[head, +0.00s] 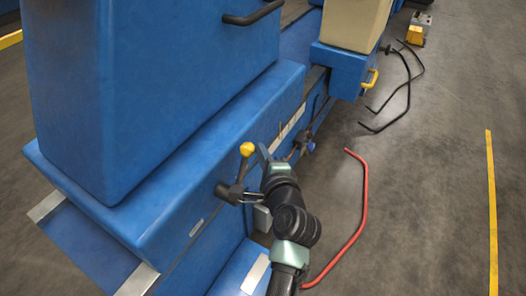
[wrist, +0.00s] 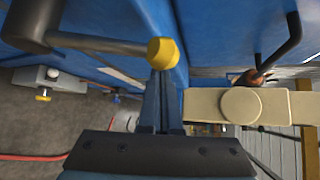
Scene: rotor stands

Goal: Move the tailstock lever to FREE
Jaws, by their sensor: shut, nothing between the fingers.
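The lever has a dark hub (head: 226,191) on the side of the blue machine, a dark rod and a yellow knob (head: 247,149). In the head view the rod stands up, the knob at its top. In the wrist view the rod runs from the hub at the upper left to the yellow knob (wrist: 163,53) near the centre. My gripper (head: 262,150) is shut and empty, just right of the knob in the head view. Its fingertips (wrist: 160,80) are close to the knob in the wrist view; I cannot tell if they touch. No FREE marking is readable.
The large blue machine body (head: 170,90) fills the left. A red hose (head: 362,205) and black cables (head: 408,85) lie on the floor at right. A yellow handle (head: 373,78) sticks out farther back. Open grey floor lies between the hose and a yellow line (head: 491,200).

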